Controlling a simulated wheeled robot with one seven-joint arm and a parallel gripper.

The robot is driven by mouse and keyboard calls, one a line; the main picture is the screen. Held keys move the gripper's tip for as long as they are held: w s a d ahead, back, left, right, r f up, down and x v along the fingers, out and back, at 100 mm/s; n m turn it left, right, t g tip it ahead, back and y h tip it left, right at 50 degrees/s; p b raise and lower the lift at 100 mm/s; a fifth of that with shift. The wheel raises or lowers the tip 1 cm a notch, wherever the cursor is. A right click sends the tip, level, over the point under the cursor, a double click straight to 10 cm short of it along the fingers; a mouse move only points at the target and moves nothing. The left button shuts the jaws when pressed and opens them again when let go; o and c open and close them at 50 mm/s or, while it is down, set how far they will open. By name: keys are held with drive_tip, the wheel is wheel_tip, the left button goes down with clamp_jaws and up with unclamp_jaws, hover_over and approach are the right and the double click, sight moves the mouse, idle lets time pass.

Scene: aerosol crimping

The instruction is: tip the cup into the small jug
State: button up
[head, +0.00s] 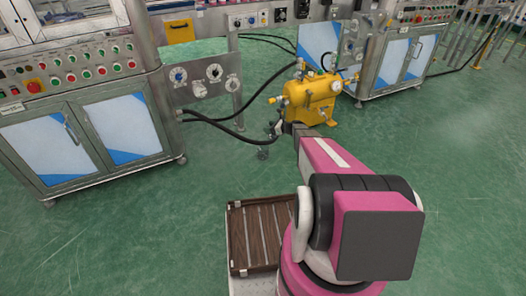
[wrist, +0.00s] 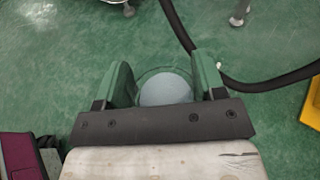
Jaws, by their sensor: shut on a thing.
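In the wrist view my gripper (wrist: 160,68) has its two green fingers on either side of a round thing, which I take to be the cup (wrist: 166,90). It shows a greenish rim and a pale grey-blue round area inside; whether that is liquid or the cup's own surface I cannot tell. The gripper is shut on it, above the green floor. The dark gripper bar covers the cup's near side. In the head view my pink and black arm hides most of the gripper and the cup. I cannot make out the small jug in either view.
A yellow machine (head: 312,98) stands beyond my arm, with black hoses (head: 215,127) on its left. A steel control cabinet (head: 85,130) stands at left, another (head: 395,62) at back right. A brown slatted tray (head: 234,238) lies beside my arm's base. Floor at right is clear.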

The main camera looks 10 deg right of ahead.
drive_tip(key=w+f, duration=0.6)
drive_tip(key=f, duration=0.3)
drive_tip(key=w+f, duration=0.6)
drive_tip(key=f, duration=0.3)
drive_tip(key=shift+w+d, duration=0.4)
drive_tip(key=shift+d, duration=0.05)
idle(4.3)
idle(0.4)
drive_tip(key=shift+n+h, duration=0.5)
drive_tip(key=shift+w+d+f+n+h, duration=0.1)
drive_tip(key=shift+w+n+h, duration=0.3)
drive_tip(key=shift+h, duration=0.1)
